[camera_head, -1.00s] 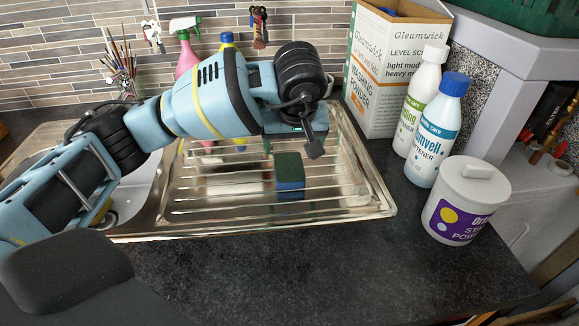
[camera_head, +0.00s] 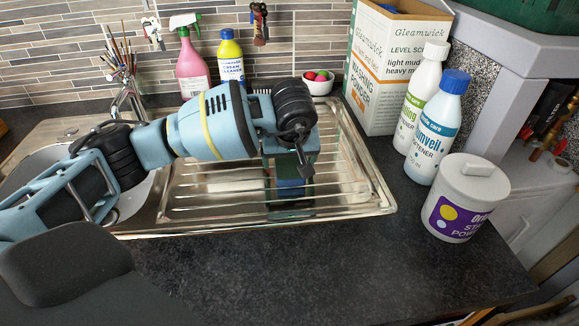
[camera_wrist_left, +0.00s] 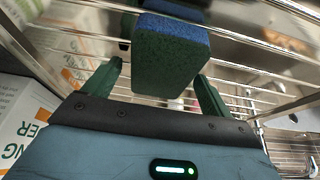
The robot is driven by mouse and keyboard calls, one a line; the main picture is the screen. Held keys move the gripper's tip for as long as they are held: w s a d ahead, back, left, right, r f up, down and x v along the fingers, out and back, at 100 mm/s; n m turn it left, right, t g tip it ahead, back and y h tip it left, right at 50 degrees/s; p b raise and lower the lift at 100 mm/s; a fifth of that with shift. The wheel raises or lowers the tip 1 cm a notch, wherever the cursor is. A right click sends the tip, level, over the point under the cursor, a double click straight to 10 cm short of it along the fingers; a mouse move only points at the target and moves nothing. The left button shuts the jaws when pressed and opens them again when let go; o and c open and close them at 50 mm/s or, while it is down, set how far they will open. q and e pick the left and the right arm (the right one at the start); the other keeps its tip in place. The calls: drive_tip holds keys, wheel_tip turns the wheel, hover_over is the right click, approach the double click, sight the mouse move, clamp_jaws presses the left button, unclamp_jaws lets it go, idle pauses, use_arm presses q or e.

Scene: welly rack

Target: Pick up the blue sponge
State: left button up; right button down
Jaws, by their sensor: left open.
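The blue sponge (camera_head: 291,188), blue with a dark green scouring layer, is on the ribbed steel draining board (camera_head: 350,190). My left gripper (camera_head: 288,168) is over the sponge and hides its upper part in the head view. In the left wrist view the sponge (camera_wrist_left: 172,52) is just ahead of and partly between the two green fingers of my left gripper (camera_wrist_left: 159,72). The fingers are open, with a gap visible beside the sponge; contact cannot be told. My right gripper is not in view.
A pink spray bottle (camera_head: 192,70), a yellow cleaner bottle (camera_head: 231,65) and a small white bowl (camera_head: 318,85) stand behind the board. A washing powder box (camera_head: 375,80), two white bottles and a white tub (camera_head: 465,200) stand right. The front worktop (camera_head: 300,275) is clear.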

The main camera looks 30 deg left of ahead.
sight(289, 161)
use_arm(q)
drive_tip(key=shift+c, duration=0.3)
drive_tip(key=c, duration=1)
drive_tip(key=shift+r, duration=0.1)
drive_tip(key=shift+r, duration=0.55)
wheel_tip(289, 161, up, 2)
drive_tip(key=shift+s+r, duration=0.1)
drive_tip(key=shift+r, duration=0.1)
drive_tip(key=s+d, duration=0.1)
drive_tip(key=s, duration=0.4)
drive_tip(key=s+d+r, duration=0.1)
drive_tip(key=s, duration=0.4)
drive_tip(key=s+d+b, duration=0.1)
drive_tip(key=s, duration=0.4)
drive_tip(key=shift+s+r, duration=0.15)
drive_tip(key=shift+s, duration=0.15)
